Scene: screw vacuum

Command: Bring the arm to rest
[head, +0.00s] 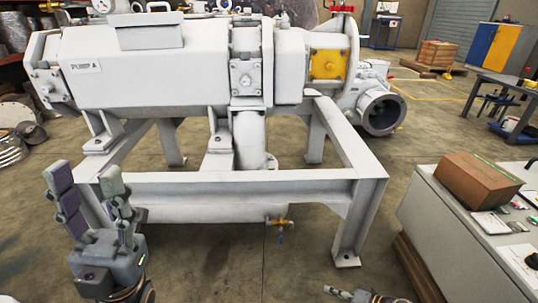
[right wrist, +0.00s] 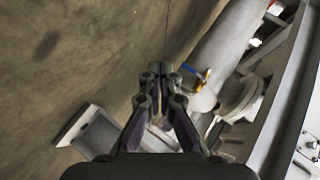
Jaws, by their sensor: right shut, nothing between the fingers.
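My left gripper (head: 88,180) is at the lower left of the head view, pointing up with its two fingers spread apart and nothing between them. It stands in front of the white pump frame. My right gripper (head: 332,290) shows only at the bottom edge of the head view, low and to the right of the middle. In the right wrist view my right gripper (right wrist: 160,70) has its fingertips together with nothing between them.
The large white pump (head: 160,80) rests on a white steel frame (head: 250,184). A workbench (head: 450,220) with a cardboard box (head: 477,182) stands at the right. Bare concrete floor (head: 215,265) lies in front of the frame.

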